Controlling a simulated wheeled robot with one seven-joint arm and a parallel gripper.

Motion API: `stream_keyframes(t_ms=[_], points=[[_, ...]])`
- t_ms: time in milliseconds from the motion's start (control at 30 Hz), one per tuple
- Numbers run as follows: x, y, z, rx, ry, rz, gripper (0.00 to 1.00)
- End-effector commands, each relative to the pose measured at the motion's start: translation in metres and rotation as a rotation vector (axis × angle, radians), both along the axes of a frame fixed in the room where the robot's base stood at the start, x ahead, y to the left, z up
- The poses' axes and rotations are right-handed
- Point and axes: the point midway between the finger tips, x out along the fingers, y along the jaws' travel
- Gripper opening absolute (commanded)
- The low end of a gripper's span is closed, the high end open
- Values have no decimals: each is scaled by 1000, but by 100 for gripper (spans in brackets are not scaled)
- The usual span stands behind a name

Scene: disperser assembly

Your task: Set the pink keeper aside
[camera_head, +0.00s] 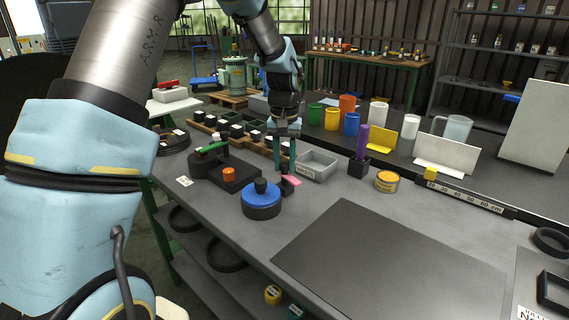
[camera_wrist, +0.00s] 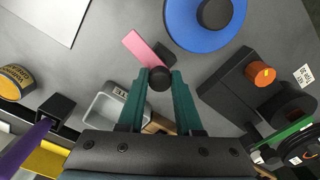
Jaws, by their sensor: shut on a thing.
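The pink keeper (camera_wrist: 140,48) shows in the wrist view as a flat pink strip with a dark block at one end and a round dark knob (camera_wrist: 160,78). My gripper (camera_wrist: 160,76) is shut on the knob, with one teal finger on each side. In the head view the keeper (camera_head: 292,180) is a small pink patch beside my fingertips (camera_head: 284,172), just behind the blue-topped round disperser part (camera_head: 262,198). The fingers hide part of the keeper. I cannot tell whether it touches the bench.
A grey bin (camera_head: 317,165) stands close to the right of my gripper. A dark block with an orange knob (camera_head: 229,174) lies to the left. A purple rod in a black holder (camera_head: 361,152) and a yellow tin (camera_head: 387,181) stand further right. The dark mat (camera_head: 390,260) in front is clear.

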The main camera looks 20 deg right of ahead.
Motion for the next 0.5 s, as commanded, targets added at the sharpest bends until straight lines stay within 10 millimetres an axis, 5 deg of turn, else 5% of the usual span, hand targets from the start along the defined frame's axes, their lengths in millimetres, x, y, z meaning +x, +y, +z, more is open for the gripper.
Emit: stream_keyframes(t_ms=[500], points=[[1, 0, 0, -2, -1, 217, 0]])
